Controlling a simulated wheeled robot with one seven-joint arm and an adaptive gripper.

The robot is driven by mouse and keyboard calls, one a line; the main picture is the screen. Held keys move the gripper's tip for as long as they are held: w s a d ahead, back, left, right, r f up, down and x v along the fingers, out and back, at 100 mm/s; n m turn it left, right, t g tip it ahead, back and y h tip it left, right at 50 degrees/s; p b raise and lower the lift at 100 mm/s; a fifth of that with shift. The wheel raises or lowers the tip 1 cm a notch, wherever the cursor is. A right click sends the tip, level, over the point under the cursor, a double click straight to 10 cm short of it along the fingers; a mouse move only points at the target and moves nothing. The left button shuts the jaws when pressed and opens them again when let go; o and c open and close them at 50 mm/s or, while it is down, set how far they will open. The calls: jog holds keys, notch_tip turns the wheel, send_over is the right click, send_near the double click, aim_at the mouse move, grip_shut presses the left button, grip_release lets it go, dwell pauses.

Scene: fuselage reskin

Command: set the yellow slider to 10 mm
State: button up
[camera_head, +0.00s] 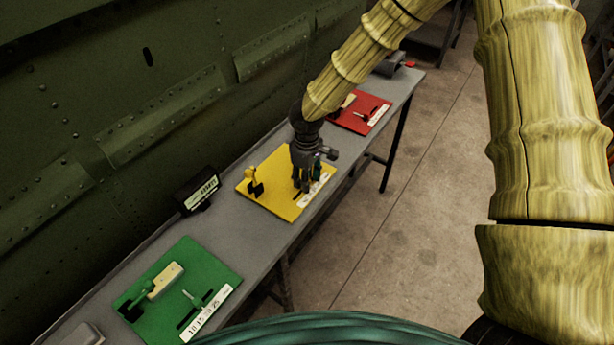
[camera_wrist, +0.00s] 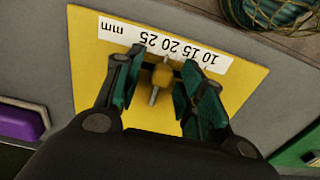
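The yellow board (camera_head: 270,197) lies on the grey bench, and its bare surface fills the middle of the wrist view (camera_wrist: 88,70). Its white scale strip (camera_wrist: 112,28) reads 10, 15, 20, 25 mm, upside down there, with 10 at the right. The yellow slider knob (camera_wrist: 162,75) stands below the strip, about by 20 to 25; the exact reading is unclear. My gripper (camera_wrist: 160,78) points down at the board with its fingers apart, one either side of the knob, with gaps visible. In the head view my gripper (camera_head: 308,187) hides the slider.
A green board (camera_head: 215,262) with its own slider and scale lies nearer on the bench (camera_head: 240,240). A red board (camera_head: 372,102) lies farther along. A dark box with a label (camera_head: 197,190) stands by the green fuselage wall (camera_head: 110,100). Open floor (camera_head: 400,220) lies to the right.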

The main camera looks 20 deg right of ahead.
aim_at(296, 197)
jog(key=shift+s+r, duration=0.1)
jog(key=shift+s, duration=0.05)
grip_shut()
jog(key=shift+a, duration=0.1)
jog(key=shift+s+a+b, duration=0.45)
jog(key=shift+s+a, duration=0.3)
jog(key=shift+a, duration=0.25)
jog(key=shift+s+a+b, duration=0.4)
jog(key=shift+s+a, duration=0.35)
jog(key=shift+a, duration=0.2)
grip_release()
jog(key=shift+s+a, duration=0.1)
